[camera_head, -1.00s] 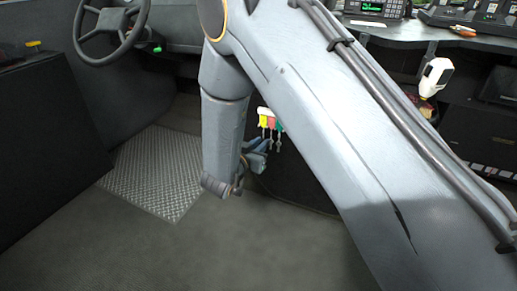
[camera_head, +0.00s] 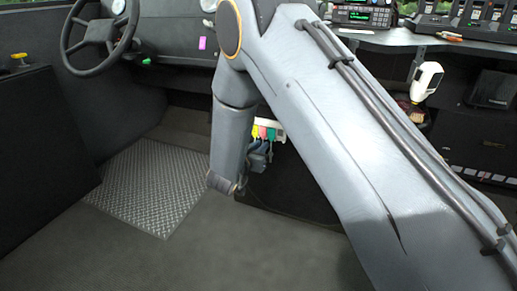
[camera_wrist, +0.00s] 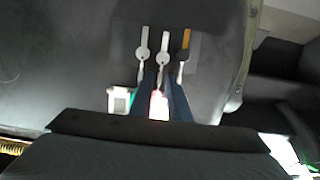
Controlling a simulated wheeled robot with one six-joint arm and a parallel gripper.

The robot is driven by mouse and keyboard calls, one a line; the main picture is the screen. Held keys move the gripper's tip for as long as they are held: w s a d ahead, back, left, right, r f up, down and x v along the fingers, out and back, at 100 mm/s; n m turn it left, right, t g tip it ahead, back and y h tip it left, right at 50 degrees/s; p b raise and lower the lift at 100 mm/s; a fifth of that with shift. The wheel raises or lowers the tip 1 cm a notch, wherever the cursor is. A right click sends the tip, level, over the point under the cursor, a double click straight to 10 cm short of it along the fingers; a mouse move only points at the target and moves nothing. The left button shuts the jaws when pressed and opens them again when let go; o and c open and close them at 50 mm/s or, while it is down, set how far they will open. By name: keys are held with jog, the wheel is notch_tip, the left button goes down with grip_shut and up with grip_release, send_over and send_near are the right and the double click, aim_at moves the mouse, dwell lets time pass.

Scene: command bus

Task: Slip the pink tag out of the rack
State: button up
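The pink tag (camera_head: 262,132) hangs in a row of coloured tags on a pale rack (camera_head: 279,124), between a yellow tag (camera_head: 255,131) and a green tag (camera_head: 271,134). In the wrist view the pink tag (camera_wrist: 158,104) shows bright between the two blue fingers of my gripper (camera_wrist: 160,78). A key (camera_wrist: 163,46) extends past the fingertips in line with it. The fingers stand apart, one on each side; I cannot tell whether they touch the tag. In the head view my gripper (camera_head: 258,160) is just below the tags, partly hidden by my arm.
Neighbouring keys (camera_wrist: 142,52) and (camera_wrist: 184,46) hang close on both sides of the fingers. A dark console surrounds the rack. A steering wheel (camera_head: 100,29) stands at the left, and a desk with radios (camera_head: 364,15) at the right. The floor (camera_head: 265,245) is clear.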

grip_shut()
jog(key=shift+p, duration=0.45)
dwell(0.3)
jog(key=shift+s, duration=0.15)
dwell(0.4)
jog(key=shift+s+a+p, duration=0.15)
jog(key=shift+s+p, duration=0.15)
jog(key=shift+s+a, duration=0.1)
jog(key=shift+s, duration=0.2)
jog(key=shift+s+a+p, duration=0.1)
jog(key=shift+s+p, duration=0.25)
jog(key=shift+p, duration=0.1)
jog(key=shift+s, duration=0.1)
